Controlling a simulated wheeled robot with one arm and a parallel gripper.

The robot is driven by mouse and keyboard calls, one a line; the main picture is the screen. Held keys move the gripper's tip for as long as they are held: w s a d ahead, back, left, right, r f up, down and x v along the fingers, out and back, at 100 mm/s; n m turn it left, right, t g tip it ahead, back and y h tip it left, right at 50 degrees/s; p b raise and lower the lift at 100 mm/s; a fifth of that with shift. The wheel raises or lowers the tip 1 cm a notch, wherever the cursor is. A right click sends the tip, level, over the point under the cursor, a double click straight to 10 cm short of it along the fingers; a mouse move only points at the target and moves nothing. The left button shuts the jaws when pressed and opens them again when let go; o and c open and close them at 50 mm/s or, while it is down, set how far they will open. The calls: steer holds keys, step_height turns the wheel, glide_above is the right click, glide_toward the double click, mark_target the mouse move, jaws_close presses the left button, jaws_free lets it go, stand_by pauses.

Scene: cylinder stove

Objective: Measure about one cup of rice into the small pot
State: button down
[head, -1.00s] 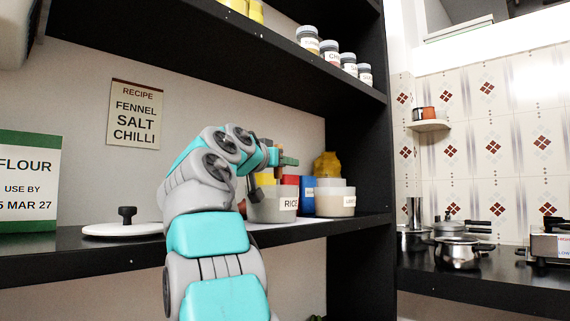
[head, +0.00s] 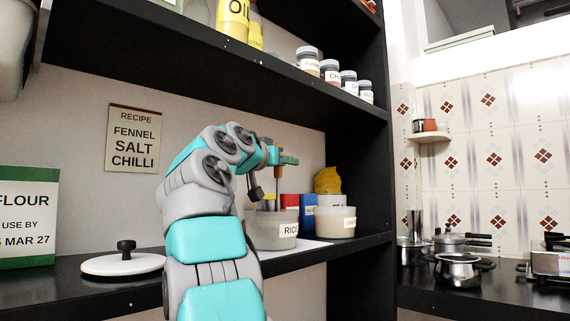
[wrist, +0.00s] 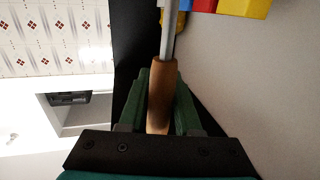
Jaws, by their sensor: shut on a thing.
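My gripper (head: 284,160) is shut on the wooden handle (wrist: 160,95) of a tool with a metal shaft (wrist: 168,32). In the head view it is above the shelf, over the open rice container (head: 265,233) labelled RICE. The tool's lower end is hidden, so I cannot tell whether it is inside the container or holds rice. A small open metal pot (head: 457,270) stands on the counter at the right. A lidded pot (head: 449,243) stands behind it, with another metal pot (head: 411,252) to its left.
A second labelled container (head: 335,224) stands right of the rice, with red and blue packages (head: 308,205) behind. A white lid (head: 122,265) and a flour box (head: 28,217) are at the left. A black upright panel (head: 358,170) divides shelf from counter. A stove (head: 550,262) is far right.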

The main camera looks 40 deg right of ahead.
step_height(320, 180, up, 5)
steer(key=p, duration=0.4)
stand_by(0.9)
